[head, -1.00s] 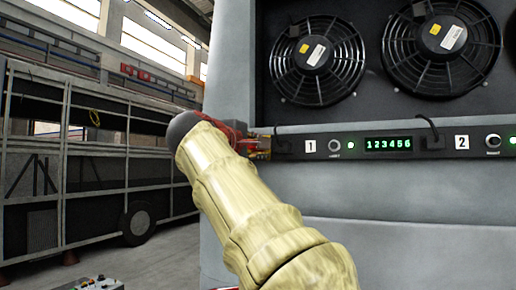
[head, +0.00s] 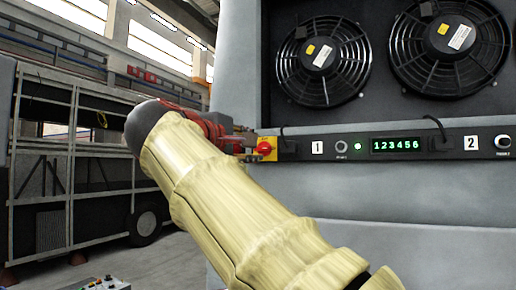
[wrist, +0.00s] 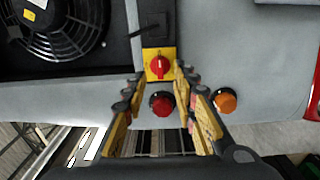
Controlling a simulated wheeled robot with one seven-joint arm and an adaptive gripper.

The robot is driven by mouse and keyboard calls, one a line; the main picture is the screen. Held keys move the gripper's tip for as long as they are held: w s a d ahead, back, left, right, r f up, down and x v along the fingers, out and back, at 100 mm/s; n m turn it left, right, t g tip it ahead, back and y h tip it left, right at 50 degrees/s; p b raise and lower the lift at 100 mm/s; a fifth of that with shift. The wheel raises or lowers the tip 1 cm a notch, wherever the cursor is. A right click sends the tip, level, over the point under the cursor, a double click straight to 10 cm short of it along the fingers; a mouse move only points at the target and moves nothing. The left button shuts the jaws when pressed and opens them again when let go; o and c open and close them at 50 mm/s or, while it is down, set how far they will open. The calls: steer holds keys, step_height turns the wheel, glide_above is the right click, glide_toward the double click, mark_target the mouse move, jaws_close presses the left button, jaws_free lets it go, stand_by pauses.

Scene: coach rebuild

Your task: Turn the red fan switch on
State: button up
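The red fan switch (head: 264,148) is a red rotary knob on a yellow square plate, at the left end of the black panel strip. It also shows in the wrist view (wrist: 159,66), where its handle looks roughly upright in the picture. My gripper (wrist: 159,74) is open and empty, its two yellow-sided fingers on either side of the yellow plate's edges in that view. In the head view my gripper (head: 238,142) is just left of the switch, partly hidden behind my arm. I cannot tell whether a fingertip touches the plate.
A red round button (wrist: 162,104) and an orange one (wrist: 225,101) sit close to the switch. Fans (head: 322,61) stand above the strip, with a green display (head: 397,145) and a cable (head: 292,135). A bus frame (head: 75,170) is at the left.

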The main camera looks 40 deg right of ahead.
steer(key=shift+v, duration=1.7)
steer(key=w+a+f+t+y, duration=0.1)
steer(key=w+a+f+y, duration=0.1)
steer(key=w+f, duration=0.35)
steer(key=w+a+f+t+y, duration=0.1)
steer(key=w+a+f+y, duration=0.15)
steer(key=f, duration=0.55)
steer(key=a+f+y+b, duration=0.1)
steer(key=a+f+y, duration=0.1)
steer(key=f, duration=0.6)
steer(key=a+f+y+b, duration=0.1)
steer(key=a+f+y, duration=0.2)
steer(key=f, duration=0.6)
steer(key=s+a+f+m+g+y+b, duration=0.1)
steer(key=s+a+f+y+b, duration=0.1)
steer(key=s+f, duration=0.5)
steer(key=s+a+f+m+g+y+b, duration=0.1)
steer(key=s+a+f+b, duration=0.3)
steer(key=f, duration=1.5)
steer(key=s+a+f+m+g+y+b, duration=0.1)
steer(key=s+a+f+y, duration=0.3)
steer(key=s+f, duration=0.7)
step_height(320, 180, down, 3)
steer(key=shift+s+a+f+m+b, duration=0.1)
steer(key=shift+s+a+m+b, duration=0.3)
steer(key=shift+m+b, duration=0.4)
